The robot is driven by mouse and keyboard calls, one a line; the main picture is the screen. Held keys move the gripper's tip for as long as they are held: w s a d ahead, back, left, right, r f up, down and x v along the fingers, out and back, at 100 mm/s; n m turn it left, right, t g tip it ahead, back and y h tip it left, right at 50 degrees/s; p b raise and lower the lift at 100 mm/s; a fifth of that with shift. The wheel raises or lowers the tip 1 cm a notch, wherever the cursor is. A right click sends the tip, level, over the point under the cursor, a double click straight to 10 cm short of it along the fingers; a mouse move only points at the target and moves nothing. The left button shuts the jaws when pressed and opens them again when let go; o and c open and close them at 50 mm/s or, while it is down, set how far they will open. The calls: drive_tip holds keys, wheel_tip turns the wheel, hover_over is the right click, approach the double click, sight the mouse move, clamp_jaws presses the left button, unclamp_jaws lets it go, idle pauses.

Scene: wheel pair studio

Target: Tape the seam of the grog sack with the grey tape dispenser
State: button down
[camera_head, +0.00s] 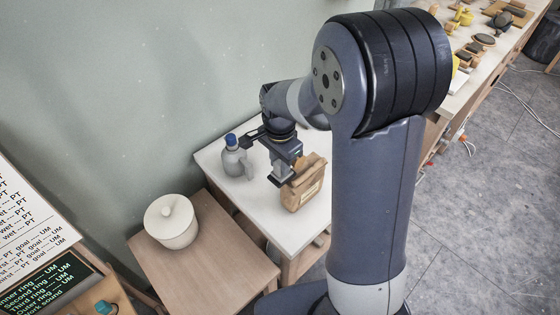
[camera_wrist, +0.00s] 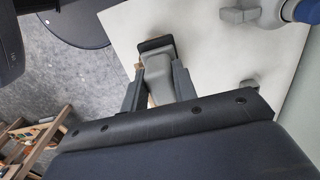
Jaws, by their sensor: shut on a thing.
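The grog sack (camera_head: 303,187) is a brown paper bag with a pale label, standing upright on the white table top. My gripper (camera_head: 289,168) is right at its upper left side in the head view, pointing down. In the wrist view my gripper (camera_wrist: 157,88) is shut on the grey tape dispenser (camera_wrist: 156,72), which has a dark end. A small tan patch, likely the sack, shows beside the dispenser there; most of the sack is hidden. I cannot tell whether the dispenser touches the sack or whether tape lies on the seam.
A grey bottle with a blue cap (camera_head: 235,163) stands on the white table (camera_head: 300,233), left of my gripper. A lidded cream pot (camera_head: 171,227) stands on the lower wooden table (camera_head: 215,275). A long bench with several small things runs along the upper right.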

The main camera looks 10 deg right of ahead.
drive_tip(key=shift+f, duration=0.1)
idle(0.3)
drive_tip(key=shift+f+b, duration=0.7)
drive_tip(key=shift+f, duration=0.1)
drive_tip(key=shift+d, duration=0.1)
drive_tip(key=shift+w+d+r+p, duration=0.1)
drive_tip(key=shift+w+d+p, duration=0.05)
drive_tip(key=shift+w+d, duration=0.65)
drive_tip(key=shift+w+d+p, duration=0.15)
drive_tip(key=shift+w+d, duration=0.3)
drive_tip(key=shift+d, duration=0.5)
drive_tip(key=shift+w+d, duration=0.65)
drive_tip(key=shift+d, duration=0.3)
drive_tip(key=shift+w+d, duration=0.6)
drive_tip(key=shift+d, duration=0.35)
drive_tip(key=shift+p, duration=0.3)
drive_tip(key=shift+w+d+p, duration=0.15)
drive_tip(key=shift+w+d, duration=0.5)
drive_tip(key=shift+d, duration=0.3)
drive_tip(key=shift+w+d+p, duration=0.15)
drive_tip(key=shift+w+d, duration=0.45)
drive_tip(key=shift+d, duration=0.3)
